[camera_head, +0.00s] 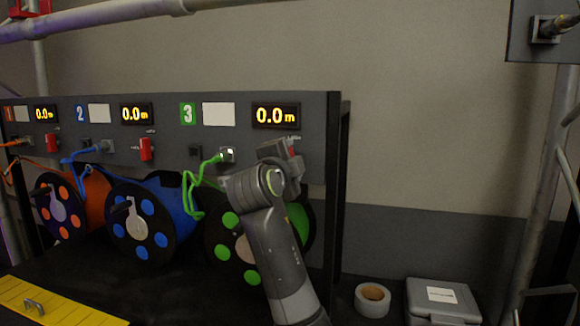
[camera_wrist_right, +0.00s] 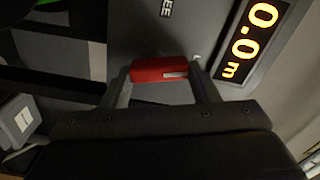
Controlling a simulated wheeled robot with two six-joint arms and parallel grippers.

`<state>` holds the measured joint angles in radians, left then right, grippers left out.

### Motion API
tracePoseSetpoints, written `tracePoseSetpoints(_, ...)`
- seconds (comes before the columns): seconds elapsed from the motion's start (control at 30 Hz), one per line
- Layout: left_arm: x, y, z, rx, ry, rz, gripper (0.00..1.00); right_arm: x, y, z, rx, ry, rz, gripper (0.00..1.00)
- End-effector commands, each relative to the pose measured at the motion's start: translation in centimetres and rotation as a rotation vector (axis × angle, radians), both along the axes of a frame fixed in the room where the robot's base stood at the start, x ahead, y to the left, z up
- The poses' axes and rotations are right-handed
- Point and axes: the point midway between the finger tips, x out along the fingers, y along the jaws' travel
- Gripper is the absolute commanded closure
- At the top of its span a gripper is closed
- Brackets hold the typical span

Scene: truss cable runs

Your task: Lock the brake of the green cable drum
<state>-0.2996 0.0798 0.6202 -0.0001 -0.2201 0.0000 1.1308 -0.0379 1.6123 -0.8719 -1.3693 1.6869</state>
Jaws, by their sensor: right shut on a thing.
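The green cable drum (camera_head: 299,218) is the third from the left, below the panel marked 3, and my right arm hides part of it. Its red brake lever (camera_wrist_right: 160,68) shows in the right wrist view, between the fingers of my right gripper (camera_wrist_right: 163,85), which is shut on it. Lettering ending in "EE" (camera_wrist_right: 166,8) is on the panel near the lever. In the head view my right gripper (camera_head: 279,151) is at the panel below the third 0.0 m display (camera_head: 276,116), and the lever is mostly hidden. My left gripper is in neither view.
The orange drum (camera_head: 60,212) and blue drum (camera_head: 140,225) stand to the left, with red levers (camera_head: 52,142) (camera_head: 145,149) above them. A green cable (camera_head: 194,190) hangs from a panel socket. A tape roll (camera_head: 372,298) and grey case (camera_head: 443,298) lie at lower right.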

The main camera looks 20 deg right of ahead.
Motion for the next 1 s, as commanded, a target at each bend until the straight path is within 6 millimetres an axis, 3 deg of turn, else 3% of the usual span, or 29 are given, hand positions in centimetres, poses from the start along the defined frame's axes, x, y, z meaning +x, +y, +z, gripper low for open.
tracePoseSetpoints(0.4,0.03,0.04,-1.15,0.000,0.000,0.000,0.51,-0.05,-0.08,0.03,0.209,-0.147,0.002,0.68)
tracePoseSetpoints(1.0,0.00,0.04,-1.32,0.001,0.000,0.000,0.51,-0.10,-0.09,0.22,0.262,-0.186,0.004,0.68)
